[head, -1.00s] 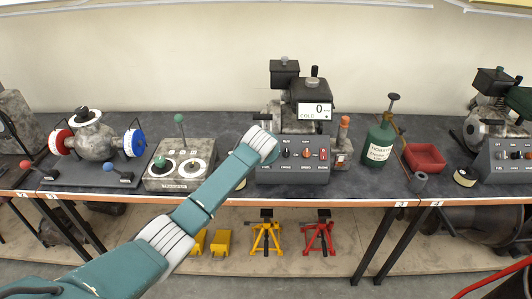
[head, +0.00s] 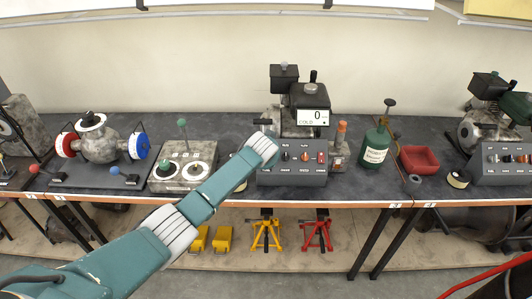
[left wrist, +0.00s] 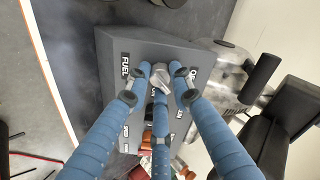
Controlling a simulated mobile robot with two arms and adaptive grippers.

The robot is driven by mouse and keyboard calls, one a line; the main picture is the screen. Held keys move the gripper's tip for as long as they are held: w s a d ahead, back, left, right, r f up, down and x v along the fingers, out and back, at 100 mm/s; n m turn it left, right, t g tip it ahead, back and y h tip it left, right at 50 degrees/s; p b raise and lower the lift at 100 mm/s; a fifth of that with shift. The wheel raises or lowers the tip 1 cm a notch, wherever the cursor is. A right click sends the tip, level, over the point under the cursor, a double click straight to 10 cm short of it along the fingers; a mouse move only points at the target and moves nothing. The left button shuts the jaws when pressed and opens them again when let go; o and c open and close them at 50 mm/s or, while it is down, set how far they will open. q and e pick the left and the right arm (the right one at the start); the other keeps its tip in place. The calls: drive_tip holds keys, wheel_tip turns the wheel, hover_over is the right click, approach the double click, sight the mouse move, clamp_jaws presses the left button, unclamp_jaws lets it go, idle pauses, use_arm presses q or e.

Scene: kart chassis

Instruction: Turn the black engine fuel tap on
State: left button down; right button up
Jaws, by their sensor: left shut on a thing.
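The grey control box (head: 292,177) of the black engine (head: 310,94) stands on the bench in the middle of the head view. In the left wrist view the box face (left wrist: 112,45) carries a FUEL label (left wrist: 125,65) and another label partly hidden by a finger. My left gripper (left wrist: 160,84) has its blue fingers closed around a small greyish knob beside these labels, the fuel tap (left wrist: 160,73). Which way the tap points is unclear. In the head view my left arm covers the box's left end, the tap and the gripper. My right gripper is not in view.
To the left are a grey box with two dials (head: 183,173) and a valve body (head: 100,146). To the right are a green bottle (head: 376,145), a red tray (head: 418,159) and a second engine's control box (head: 505,166). Jack stands (head: 317,236) sit on the shelf below.

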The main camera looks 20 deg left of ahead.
use_arm(q)
drive_tip(key=m, duration=0.2)
drive_tip(key=m+p, duration=0.1)
drive_tip(key=r+m+p, duration=0.1)
drive_tip(key=m, duration=0.1)
drive_tip(key=shift+w+d+m, duration=0.15)
drive_tip(key=shift+w+m, duration=0.1)
drive_tip(key=shift+m, duration=0.05)
drive_tip(key=shift+d+f+m+p, duration=0.15)
drive_tip(key=shift+m+p, duration=0.5)
drive_tip(key=shift+m, duration=1.55)
drive_tip(key=c, duration=1.5)
unclamp_jaws()
drive_tip(key=shift+f, duration=0.2)
drive_tip(key=shift+s, duration=0.15)
